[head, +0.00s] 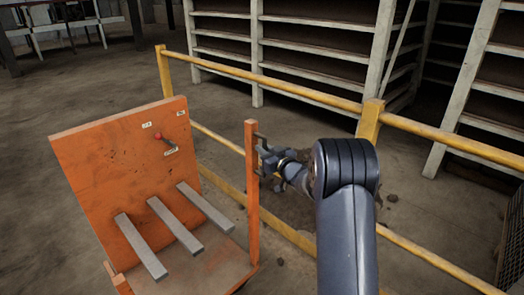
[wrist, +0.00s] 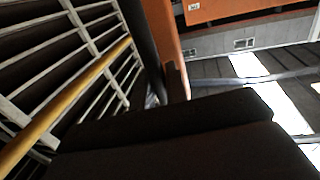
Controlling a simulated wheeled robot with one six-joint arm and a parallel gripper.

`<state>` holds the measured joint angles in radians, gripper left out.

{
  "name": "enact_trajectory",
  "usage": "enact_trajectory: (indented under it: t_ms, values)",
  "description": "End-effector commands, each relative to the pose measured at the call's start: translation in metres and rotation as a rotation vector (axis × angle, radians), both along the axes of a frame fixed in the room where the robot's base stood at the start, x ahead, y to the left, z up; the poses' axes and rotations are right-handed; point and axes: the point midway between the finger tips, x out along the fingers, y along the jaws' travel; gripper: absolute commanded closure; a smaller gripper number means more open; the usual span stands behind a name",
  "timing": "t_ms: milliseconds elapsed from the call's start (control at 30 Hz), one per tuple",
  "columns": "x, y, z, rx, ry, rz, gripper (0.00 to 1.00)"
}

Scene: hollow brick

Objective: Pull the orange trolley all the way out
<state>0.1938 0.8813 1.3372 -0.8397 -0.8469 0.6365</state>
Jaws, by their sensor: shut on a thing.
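The orange trolley (head: 125,150) stands at the left in the head view, with a tall back panel, grey bars across its front and an orange upright post (head: 252,190) at its right. My gripper (head: 259,157) is at that post, shut on a part of the trolley at its upper end. The exact grip is small and partly hidden by my gripper. In the wrist view, an orange post (wrist: 166,40) runs down toward my gripper's dark body, and an orange panel (wrist: 225,8) shows at the top.
A yellow railing (head: 300,92) runs behind the trolley and my arm, with a post (head: 370,120) near my arm. White shelving (head: 300,40) stands beyond it. A dark mesh crate (head: 512,235) is at the right edge. Open floor (head: 60,105) lies at the left.

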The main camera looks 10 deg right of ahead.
Motion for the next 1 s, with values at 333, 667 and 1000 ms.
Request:
enact_trajectory:
  t_ms: [333, 667, 1000]
  values:
    - [0.000, 0.000, 0.001, 0.000, -0.002, 0.000, 0.73]
    - [-0.001, 0.000, 0.000, -0.001, -0.001, 0.000, 0.68]
    - [-0.044, -0.019, 0.000, -0.001, -0.001, -0.002, 0.68]
